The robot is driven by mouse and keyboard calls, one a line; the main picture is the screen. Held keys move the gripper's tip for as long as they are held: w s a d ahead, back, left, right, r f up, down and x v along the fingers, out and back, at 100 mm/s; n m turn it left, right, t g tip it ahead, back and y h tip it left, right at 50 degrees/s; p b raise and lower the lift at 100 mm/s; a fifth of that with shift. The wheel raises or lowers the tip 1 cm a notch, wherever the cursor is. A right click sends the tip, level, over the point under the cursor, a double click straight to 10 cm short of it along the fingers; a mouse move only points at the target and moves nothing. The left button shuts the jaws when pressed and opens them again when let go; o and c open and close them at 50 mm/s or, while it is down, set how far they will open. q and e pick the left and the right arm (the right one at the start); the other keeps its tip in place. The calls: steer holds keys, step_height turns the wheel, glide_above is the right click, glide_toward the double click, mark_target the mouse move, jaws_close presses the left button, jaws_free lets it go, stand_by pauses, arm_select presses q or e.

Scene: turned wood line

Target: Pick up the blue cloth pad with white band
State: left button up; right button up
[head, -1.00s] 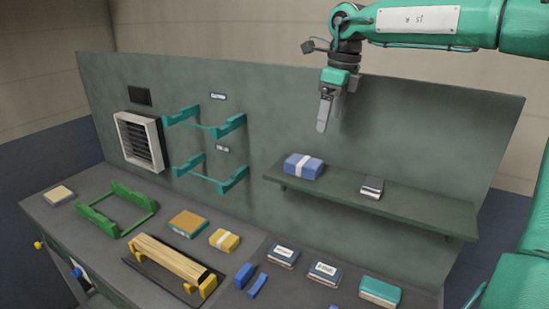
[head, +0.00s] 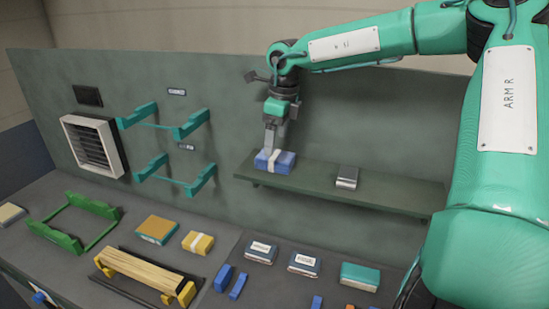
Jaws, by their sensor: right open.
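The blue cloth pad with a white band (head: 285,163) lies on the green wall shelf (head: 385,199), near the shelf's left end. My right gripper (head: 270,148) points down at the pad, its fingers at the pad's top left part. The gripper is open. The fingers overlap the pad in the picture, and I cannot tell whether they touch it or how they sit around it. My left gripper is not in view.
A dark and silver block (head: 347,177) lies on the shelf right of the pad. Teal brackets (head: 178,178) stick out of the panel to the left. Below, the bench holds a yellow pad (head: 198,243), a teal block (head: 360,276), labelled dark blocks (head: 304,264) and a green rack (head: 75,222).

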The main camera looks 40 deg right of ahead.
mark_target(275, 155)
steer(key=f+p, duration=0.1)
steer(key=f, duration=0.1)
steer(key=f+p, duration=0.1)
steer(key=shift+w+d+f+p, duration=0.2)
steer(key=shift+w+f+p, duration=0.1)
steer(key=shift+f, duration=0.1)
steer(key=shift+w+f, duration=0.1)
steer(key=shift+f, duration=0.4)
steer(key=shift+c, duration=0.8)
steer(key=c, duration=0.9)
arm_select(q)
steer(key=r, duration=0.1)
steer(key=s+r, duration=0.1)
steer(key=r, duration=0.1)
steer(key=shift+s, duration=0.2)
arm_select(e)
steer(key=shift+r, duration=0.15)
